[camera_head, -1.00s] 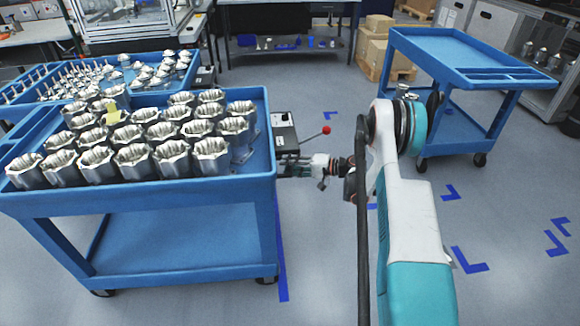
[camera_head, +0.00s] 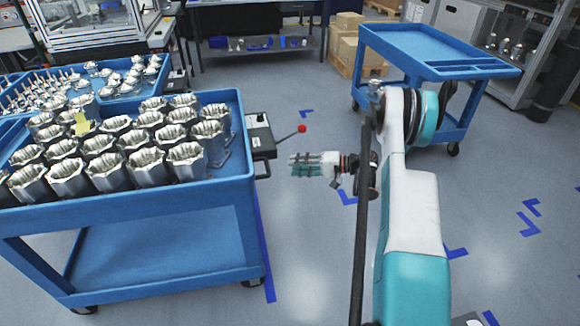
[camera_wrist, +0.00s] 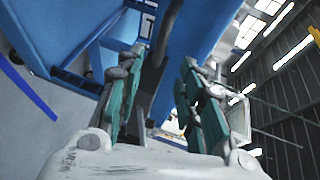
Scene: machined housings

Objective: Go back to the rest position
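My gripper (camera_head: 305,164) is over the open floor, just right of the blue cart (camera_head: 130,205) that carries the machined housings (camera_head: 128,148). In the head view its fingers point left toward the cart and hold nothing. In the wrist view the two green-padded fingers (camera_wrist: 150,100) stand apart with a gap between them and nothing gripped. The housings are silver and stand in rows on the cart's top.
A grey box with a red-knobbed lever (camera_head: 302,128) stands close behind my gripper. An empty blue cart (camera_head: 405,45) is at the back right. Another blue cart with small metal parts (camera_head: 135,78) is at the back left.

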